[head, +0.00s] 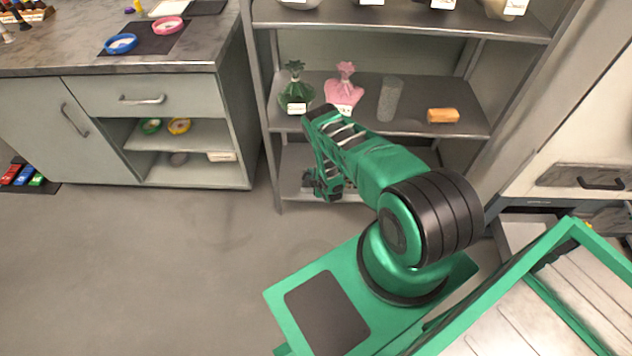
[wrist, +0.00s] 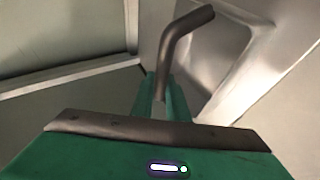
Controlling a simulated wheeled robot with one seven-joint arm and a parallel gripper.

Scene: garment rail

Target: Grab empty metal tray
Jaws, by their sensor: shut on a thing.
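A shiny grey metal tray (wrist: 235,60) with a raised rim and a sunken middle fills the upper right of the wrist view. A dark bent metal handle (wrist: 178,42) stands in front of it and appears to belong to it, though the join is hidden. My gripper (wrist: 163,97) has its two green fingers shut on the lower part of this handle. In the head view my gripper (head: 325,187) is low, at the front of the rack's bottom shelf. My arm hides most of that shelf, and I cannot make out the tray there.
The metal rack (head: 420,75) holds a green bag (head: 296,95), a pink bag (head: 343,92), a grey cylinder (head: 390,98) and an orange block (head: 443,116) on the shelf above. A cabinet (head: 170,89) stands left. An open drawer (head: 525,232) is at right.

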